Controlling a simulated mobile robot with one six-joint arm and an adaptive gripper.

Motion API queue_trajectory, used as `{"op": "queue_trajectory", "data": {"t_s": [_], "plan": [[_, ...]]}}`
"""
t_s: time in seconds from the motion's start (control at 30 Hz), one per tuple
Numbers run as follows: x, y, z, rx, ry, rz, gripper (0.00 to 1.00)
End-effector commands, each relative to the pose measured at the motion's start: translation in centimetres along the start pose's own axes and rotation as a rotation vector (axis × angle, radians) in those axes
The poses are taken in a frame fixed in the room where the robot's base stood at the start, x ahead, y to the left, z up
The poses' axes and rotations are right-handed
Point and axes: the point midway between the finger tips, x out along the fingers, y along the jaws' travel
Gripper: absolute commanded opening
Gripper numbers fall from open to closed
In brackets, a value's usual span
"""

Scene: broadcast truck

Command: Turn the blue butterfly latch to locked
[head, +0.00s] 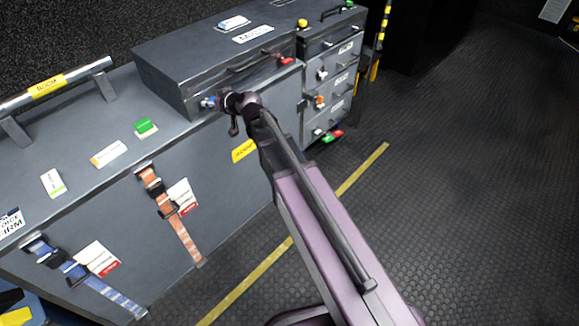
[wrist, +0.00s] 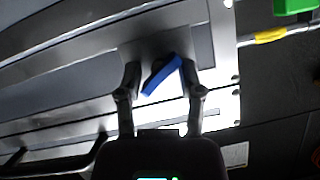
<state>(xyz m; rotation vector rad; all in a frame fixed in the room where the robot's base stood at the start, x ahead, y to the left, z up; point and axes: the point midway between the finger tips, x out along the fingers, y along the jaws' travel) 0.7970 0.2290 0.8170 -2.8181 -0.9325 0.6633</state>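The blue butterfly latch (head: 208,102) is on the front of the grey case at its left end. In the head view only a small part shows beside my gripper (head: 230,104). In the wrist view the blue wing (wrist: 163,77) lies slanted, from lower left to upper right. It sits between the two dark fingers of my gripper (wrist: 161,70). The fingers are apart, one on each side of the wing, with a small gap visible on both sides. Any lock marking by the latch cannot be made out.
The grey case (head: 165,80) stands on a grey cabinet (head: 85,125). A red latch (head: 286,61) is at the case's right end, beyond a dark handle. Drawers (head: 340,85) stand to the right. A rail (head: 75,78) runs at left. The dark floor at right is clear.

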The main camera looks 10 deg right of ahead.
Motion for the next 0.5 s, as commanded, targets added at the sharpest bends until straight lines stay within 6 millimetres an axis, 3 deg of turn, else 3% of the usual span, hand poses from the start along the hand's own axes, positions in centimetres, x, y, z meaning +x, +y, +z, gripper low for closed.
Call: {"op": "queue_trajectory", "data": {"t_s": [0.5], "plan": [[-7.2, -0.1, -0.1, 0.008, -0.001, -0.002, 0.46]]}}
